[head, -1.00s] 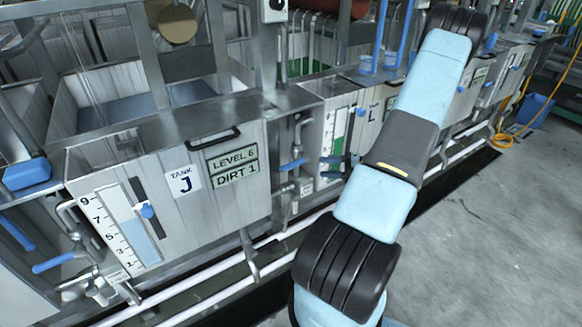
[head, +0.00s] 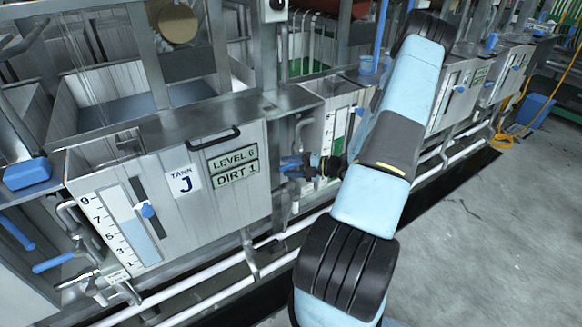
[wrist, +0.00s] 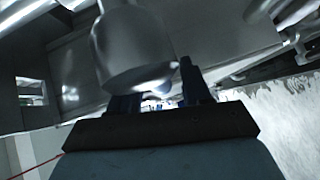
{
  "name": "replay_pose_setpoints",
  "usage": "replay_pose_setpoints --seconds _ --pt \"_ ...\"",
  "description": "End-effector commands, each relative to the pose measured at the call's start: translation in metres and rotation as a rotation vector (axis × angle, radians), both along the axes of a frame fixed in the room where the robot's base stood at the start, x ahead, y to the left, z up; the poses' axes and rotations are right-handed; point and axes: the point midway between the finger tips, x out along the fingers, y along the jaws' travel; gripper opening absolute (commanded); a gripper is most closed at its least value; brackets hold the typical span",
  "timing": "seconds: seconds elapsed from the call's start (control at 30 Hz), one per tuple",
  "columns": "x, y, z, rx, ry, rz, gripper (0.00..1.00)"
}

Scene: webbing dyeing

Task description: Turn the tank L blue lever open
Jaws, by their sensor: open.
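Tank L's front (head: 312,122), with its level gauge, shows to the right of tank J in the head view. My arm covers much of it, and its letter is hidden. The blue lever on the pipe between the two tanks cannot be made out apart from my gripper (head: 293,165), which is over that spot. In the wrist view my gripper (wrist: 162,92) is open, its two dark fingers apart. A grey metal pipe fitting (wrist: 135,50) fills the view close in front of them. I cannot tell whether the lever is between the fingers.
Tank J (head: 225,195), with its level 6 and dirt 1 labels, stands to the left of my gripper. White pipes (head: 225,277) run low along the tanks. The grey floor (head: 480,250) on the right is clear.

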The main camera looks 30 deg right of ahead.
Motion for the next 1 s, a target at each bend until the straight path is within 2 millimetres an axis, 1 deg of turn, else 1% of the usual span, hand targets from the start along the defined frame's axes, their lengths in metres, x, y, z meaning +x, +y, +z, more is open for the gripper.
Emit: replay_pose_setpoints --seconds 0.3,0.8,1.0 --pt "0.0011 0.0010 -0.0003 0.000 0.000 0.000 0.47" --pt "0.0008 0.0008 -0.0005 0.000 0.001 0.000 0.00" --pt "0.0007 0.0007 -0.0006 0.000 0.001 -0.001 0.00"
